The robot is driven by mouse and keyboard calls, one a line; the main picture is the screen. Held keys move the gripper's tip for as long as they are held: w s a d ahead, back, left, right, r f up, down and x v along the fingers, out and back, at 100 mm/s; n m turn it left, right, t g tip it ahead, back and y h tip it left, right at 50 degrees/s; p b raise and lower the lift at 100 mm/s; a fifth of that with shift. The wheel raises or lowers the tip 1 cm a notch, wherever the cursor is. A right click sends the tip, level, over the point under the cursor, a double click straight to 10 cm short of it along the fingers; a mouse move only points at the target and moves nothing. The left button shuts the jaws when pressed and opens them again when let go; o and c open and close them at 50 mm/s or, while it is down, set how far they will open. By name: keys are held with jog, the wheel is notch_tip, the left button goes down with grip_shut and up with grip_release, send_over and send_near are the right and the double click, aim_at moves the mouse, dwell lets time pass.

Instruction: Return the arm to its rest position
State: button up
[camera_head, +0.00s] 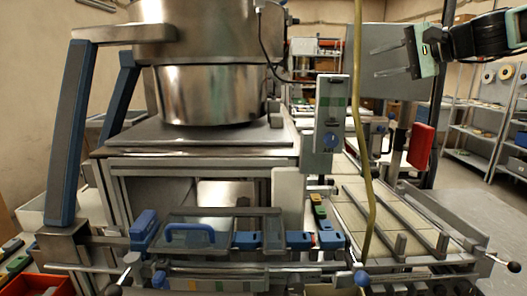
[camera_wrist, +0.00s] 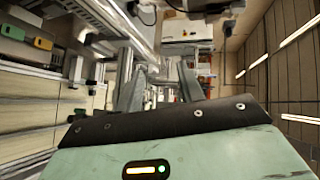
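My gripper (camera_head: 380,61) is at the upper right of the head view, at the end of my dark arm, with its fingers pointing left. Its two thin fingers stand apart with nothing visible between them. In the wrist view my gripper (camera_wrist: 157,72) shows two grey fingers with a clear gap, beyond the pale green housing with a lit indicator. In the head view it is in the air in front of a grey panel (camera_head: 378,84); I cannot tell the distance between them.
A large steel bowl machine (camera_head: 212,92) fills the left. A yellow-green hose (camera_head: 360,130) hangs mid-view. A conveyor (camera_head: 385,215) with rails lies below right. A grey box with a blue knob (camera_head: 331,110) stands at centre. Shelves (camera_head: 480,115) with reels are at far right.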

jog(key=s+a+f+n+g+h, duration=0.2)
jog(key=s+f+h, duration=0.15)
jog(key=f, duration=0.75)
jog(key=s+a+f+n+g+h, duration=0.1)
jog(key=s+f+g+h, duration=0.3)
jog(key=f, duration=0.8)
jog(key=s+d+f+n+h, duration=0.1)
jog(key=s+d+f+n, duration=0.1)
jog(key=s+f, duration=0.35)
jog(key=s+d+f+n+g+h, duration=0.1)
jog(key=s+d+f, duration=0.2)
jog(key=s, duration=0.5)
jog(key=s+d+f+n+h, duration=0.1)
jog(key=s+d+f+n, duration=0.1)
jog(key=s+f, duration=0.35)
jog(key=s+a+r+n+g, duration=0.3)
jog(key=s+a+n, duration=0.5)
jog(key=s+a, duration=0.7)
jog(key=a, duration=0.3)
jog(key=shift+s+r, duration=0.3)
jog(key=shift+s, duration=0.05)
jog(key=shift+y, duration=0.25)
